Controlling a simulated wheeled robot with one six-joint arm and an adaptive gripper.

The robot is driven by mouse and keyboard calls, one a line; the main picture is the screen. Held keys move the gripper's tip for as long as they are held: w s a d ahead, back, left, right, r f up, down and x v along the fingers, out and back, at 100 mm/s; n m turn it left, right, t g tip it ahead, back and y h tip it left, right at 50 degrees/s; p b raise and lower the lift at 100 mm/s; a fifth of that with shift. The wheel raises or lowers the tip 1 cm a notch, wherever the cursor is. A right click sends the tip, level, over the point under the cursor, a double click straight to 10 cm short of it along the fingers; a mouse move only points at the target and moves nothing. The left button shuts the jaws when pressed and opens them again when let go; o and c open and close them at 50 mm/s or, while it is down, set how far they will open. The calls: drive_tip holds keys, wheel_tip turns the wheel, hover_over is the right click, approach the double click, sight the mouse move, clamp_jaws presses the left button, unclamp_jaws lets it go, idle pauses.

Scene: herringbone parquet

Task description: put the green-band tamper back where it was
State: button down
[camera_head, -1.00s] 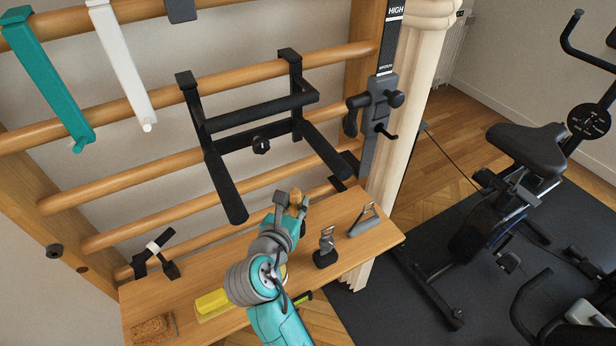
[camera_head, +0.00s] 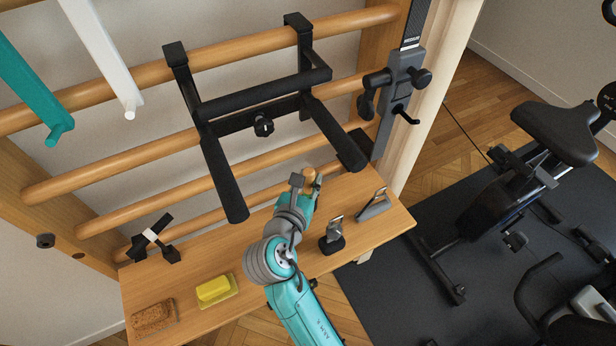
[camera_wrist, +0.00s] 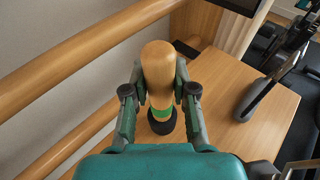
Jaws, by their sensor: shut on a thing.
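The green-band tamper has a rounded wooden handle (camera_wrist: 159,68), a green band and a dark round base. It stands upright between the fingers of my gripper (camera_wrist: 160,96) in the wrist view, with the fingers shut on it. Its base is over the wooden shelf (camera_wrist: 258,132); I cannot tell whether it touches. In the head view my gripper (camera_head: 307,186) is at the back of the shelf, below the black bar frame, and mostly hides the tamper.
On the shelf are a yellow block on a dish (camera_head: 216,291), a brown brush-like block (camera_head: 153,316), a black stand with a white band (camera_head: 152,240), a black-based metal tool (camera_head: 333,235) and a grey metal piece (camera_head: 373,205). The black bar frame (camera_head: 260,110) juts out above.

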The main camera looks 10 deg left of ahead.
drive_tip(key=shift+f, duration=0.15)
drive_tip(key=c, duration=0.9)
unclamp_jaws()
drive_tip(key=shift+c, duration=0.2)
drive_tip(key=shift+r, duration=0.2)
drive_tip(key=v, duration=1.2)
